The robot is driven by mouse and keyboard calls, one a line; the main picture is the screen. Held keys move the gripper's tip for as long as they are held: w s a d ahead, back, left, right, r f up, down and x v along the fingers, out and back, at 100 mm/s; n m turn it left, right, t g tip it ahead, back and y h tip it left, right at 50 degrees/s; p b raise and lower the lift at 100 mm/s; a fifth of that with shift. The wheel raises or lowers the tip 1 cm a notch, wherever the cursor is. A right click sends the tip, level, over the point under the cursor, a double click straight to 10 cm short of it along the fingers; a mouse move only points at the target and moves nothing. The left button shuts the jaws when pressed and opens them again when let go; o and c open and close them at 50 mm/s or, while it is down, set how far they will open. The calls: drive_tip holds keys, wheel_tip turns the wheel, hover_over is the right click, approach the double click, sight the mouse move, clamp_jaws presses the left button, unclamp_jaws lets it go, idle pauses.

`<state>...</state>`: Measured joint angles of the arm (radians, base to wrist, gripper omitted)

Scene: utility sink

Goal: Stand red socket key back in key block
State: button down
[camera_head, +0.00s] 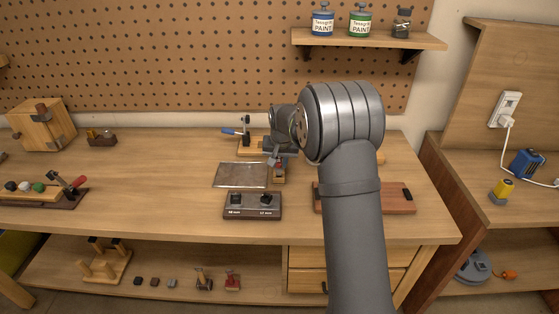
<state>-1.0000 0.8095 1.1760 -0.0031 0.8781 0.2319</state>
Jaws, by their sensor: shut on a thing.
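My gripper (275,157) is over the middle of the bench, right of the grey metal plate. It is small in view and partly hidden by my own wrist. A dark block with white size labels (253,212), which appears to be the key block, lies nearer the front edge, below and left of my gripper. Two dark knobs stand on it.
A grey metal plate (240,175) lies left of my gripper. A blue-handled clamp fixture (243,130) stands behind. A reddish-brown board (400,198) is partly behind my arm. A rack with coloured knobs and a red handle (45,199) sits left. The bench between is clear.

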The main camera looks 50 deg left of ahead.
drive_tip(key=shift+f, duration=1.05)
drive_tip(key=c, duration=1.2)
unclamp_jaws()
drive_tip(key=shift+o, duration=0.2)
drive_tip(key=v, duration=1.7)
drive_tip(key=shift+r, duration=0.15)
drive_tip(key=x, duration=1.7)
drive_tip(key=shift+r, duration=0.1)
